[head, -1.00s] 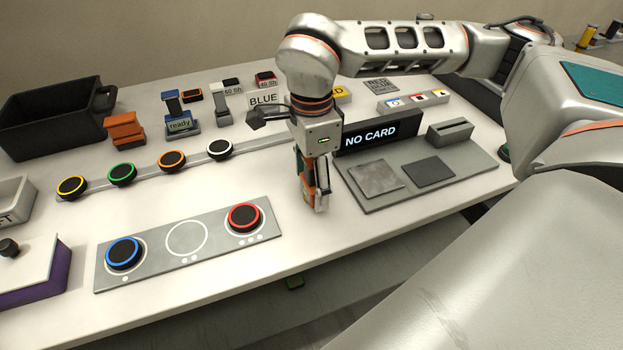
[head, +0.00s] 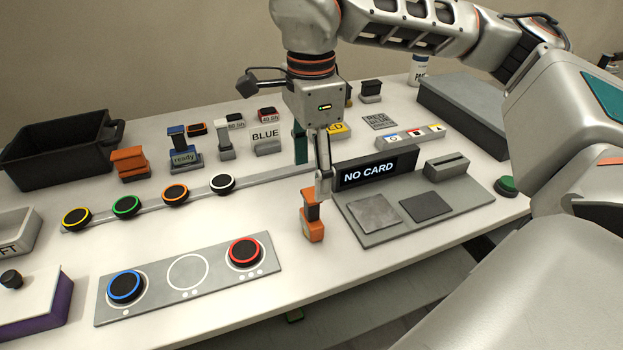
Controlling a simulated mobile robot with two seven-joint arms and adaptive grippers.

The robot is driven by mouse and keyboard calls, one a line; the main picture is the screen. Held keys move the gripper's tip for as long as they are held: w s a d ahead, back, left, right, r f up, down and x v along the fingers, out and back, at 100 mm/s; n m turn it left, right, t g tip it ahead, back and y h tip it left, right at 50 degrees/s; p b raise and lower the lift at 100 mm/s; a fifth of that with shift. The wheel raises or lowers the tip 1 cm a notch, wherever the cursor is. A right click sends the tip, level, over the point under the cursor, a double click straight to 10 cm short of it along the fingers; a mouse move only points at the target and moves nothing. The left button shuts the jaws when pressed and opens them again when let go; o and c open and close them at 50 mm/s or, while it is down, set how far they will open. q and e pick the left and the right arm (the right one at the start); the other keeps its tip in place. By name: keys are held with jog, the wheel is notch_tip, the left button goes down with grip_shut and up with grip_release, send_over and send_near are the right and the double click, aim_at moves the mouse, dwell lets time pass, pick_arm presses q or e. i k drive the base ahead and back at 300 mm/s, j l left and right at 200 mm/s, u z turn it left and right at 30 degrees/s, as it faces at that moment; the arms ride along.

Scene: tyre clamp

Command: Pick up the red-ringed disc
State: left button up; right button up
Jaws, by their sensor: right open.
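The red-ringed disc (head: 245,252) is black with a red rim. It sits in the right-hand circle of the grey plate (head: 188,294) at the front of the table. My right gripper (head: 313,174) is open, pointing down, to the right of the disc and farther back, clear of it. Its fingers are over or just behind the top of a small orange stand (head: 312,230); I cannot tell whether they touch. My left gripper is not in view.
A blue-ringed disc (head: 125,287) fills the plate's left circle; its middle circle is empty. Several ringed discs lie along a grey rail (head: 146,208) behind. A "NO CARD" display (head: 375,168) stands on a grey base to the right.

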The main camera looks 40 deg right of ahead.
aim_at(245, 252)
jog(key=k, duration=1)
